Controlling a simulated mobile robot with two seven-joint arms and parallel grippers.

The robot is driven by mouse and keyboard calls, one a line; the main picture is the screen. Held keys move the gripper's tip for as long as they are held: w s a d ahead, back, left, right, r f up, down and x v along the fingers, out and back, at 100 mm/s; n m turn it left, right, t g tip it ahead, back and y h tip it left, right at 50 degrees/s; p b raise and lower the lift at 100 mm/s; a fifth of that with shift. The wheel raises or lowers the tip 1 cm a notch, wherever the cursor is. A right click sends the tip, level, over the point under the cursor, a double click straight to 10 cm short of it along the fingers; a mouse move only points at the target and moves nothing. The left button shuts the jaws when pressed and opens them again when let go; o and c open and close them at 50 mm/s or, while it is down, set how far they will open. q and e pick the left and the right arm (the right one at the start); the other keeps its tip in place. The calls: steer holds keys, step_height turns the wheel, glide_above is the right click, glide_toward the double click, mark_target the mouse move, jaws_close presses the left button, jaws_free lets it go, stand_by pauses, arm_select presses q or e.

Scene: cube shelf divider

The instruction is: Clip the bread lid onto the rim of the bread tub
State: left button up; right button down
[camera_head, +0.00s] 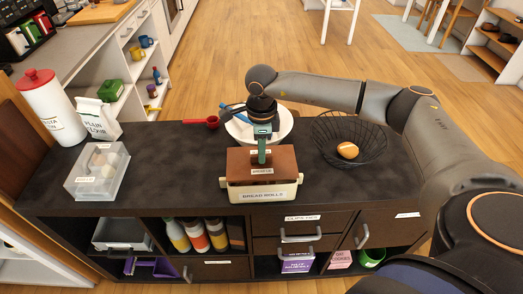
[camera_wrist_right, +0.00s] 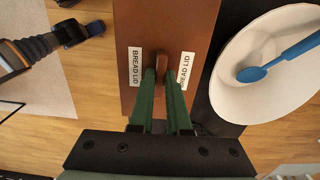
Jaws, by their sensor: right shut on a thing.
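The brown bread lid (camera_head: 242,160) is over the cream bread tub (camera_head: 283,194), which stands near the front edge of the dark counter. The lid covers the tub's opening and looks roughly lined up with it. I cannot tell whether it touches or is clipped to the rim. My right gripper (camera_head: 262,158) has green fingers and is shut on the lid's raised handle. In the right wrist view the fingers (camera_wrist_right: 165,90) close on the handle between two labels on the lid (camera_wrist_right: 157,20). The tub is hidden there. My left gripper does not show in the head view.
A white bowl (camera_head: 284,114) with a blue utensil is behind the tub. A black wire basket (camera_head: 325,131) holding a bread roll is to the right. A clear box (camera_head: 85,187), a flour bag and a white canister stand left. The counter between box and tub is clear.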

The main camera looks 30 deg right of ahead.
steer(key=shift+f+b, duration=0.75)
steer(key=shift+f, duration=0.35)
steer(key=c, duration=0.8)
jaws_free()
steer(key=shift+r+p, duration=1.8)
steer(key=shift+r, duration=0.8)
steer(key=shift+r, duration=0.15)
step_height(320, 180, up, 12)
steer(key=b, duration=0.1)
